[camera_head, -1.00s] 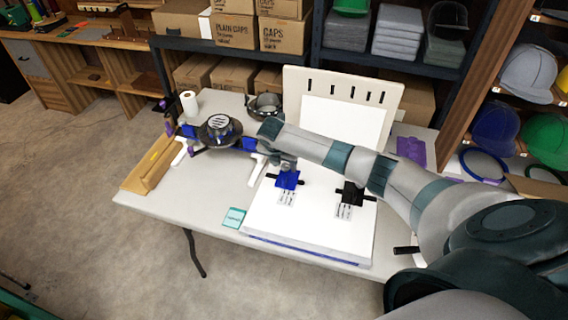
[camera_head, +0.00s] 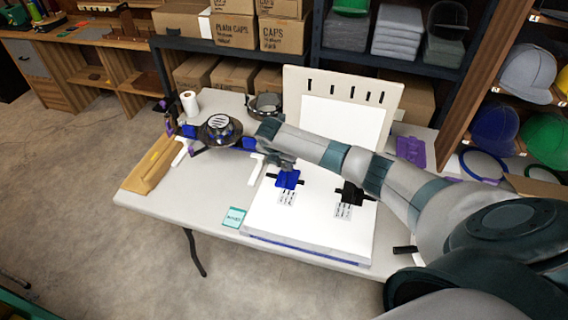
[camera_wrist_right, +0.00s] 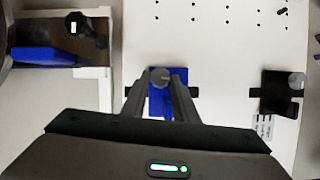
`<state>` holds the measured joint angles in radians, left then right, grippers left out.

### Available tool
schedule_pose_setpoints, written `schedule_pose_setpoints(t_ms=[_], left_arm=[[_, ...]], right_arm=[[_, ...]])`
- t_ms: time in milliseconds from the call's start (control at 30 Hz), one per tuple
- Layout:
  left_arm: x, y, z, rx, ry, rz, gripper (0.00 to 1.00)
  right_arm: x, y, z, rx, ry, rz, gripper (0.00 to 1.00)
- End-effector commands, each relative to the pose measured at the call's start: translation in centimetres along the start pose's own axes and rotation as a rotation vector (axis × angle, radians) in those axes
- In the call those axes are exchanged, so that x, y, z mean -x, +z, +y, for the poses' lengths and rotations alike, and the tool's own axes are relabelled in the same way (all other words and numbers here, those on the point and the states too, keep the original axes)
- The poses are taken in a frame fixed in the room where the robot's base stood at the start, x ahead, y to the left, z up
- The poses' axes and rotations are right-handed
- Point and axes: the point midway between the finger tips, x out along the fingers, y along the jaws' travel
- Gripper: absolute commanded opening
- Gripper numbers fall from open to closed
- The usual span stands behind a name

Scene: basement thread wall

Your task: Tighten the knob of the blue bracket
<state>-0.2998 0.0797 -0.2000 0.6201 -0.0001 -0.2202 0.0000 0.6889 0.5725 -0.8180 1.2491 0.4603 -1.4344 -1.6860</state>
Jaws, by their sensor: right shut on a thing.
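The blue bracket (camera_head: 288,180) is on the white board (camera_head: 310,222) on the table. It also shows in the right wrist view (camera_wrist_right: 158,104), with a round grey knob (camera_wrist_right: 160,77) at its top. My right gripper (camera_wrist_right: 160,82) reaches over the bracket, its two fingers closed on the knob's sides. In the head view the right gripper (camera_head: 286,165) is small and partly covered by my arm. My left gripper is not in view.
A black bracket (camera_head: 352,194) sits right of the blue one, with its own grey knob (camera_wrist_right: 296,81). A pale slotted panel (camera_head: 343,90) stands behind the board. A teal card (camera_head: 234,217), a cardboard piece (camera_head: 150,168) and a paper roll (camera_head: 189,103) are at left.

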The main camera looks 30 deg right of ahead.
Motion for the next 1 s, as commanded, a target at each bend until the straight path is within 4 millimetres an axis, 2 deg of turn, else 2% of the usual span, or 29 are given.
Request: schedule_pose_setpoints(t_ms=[267,533,767,1000], left_arm=[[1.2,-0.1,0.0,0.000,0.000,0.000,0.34],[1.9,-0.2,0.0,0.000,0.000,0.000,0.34],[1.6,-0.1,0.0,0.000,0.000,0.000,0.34],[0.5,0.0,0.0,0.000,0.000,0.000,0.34]], right_arm=[[0.3,0.1,0.4,-0.147,-0.060,0.001,0.04],[0.1,0.1,0.7,-0.368,-0.152,0.001,0.04],[-0.1,0.2,1.0,-0.570,-0.236,0.001,0.04],[-0.3,0.3,1.2,-0.782,-0.323,0.001,0.04]])
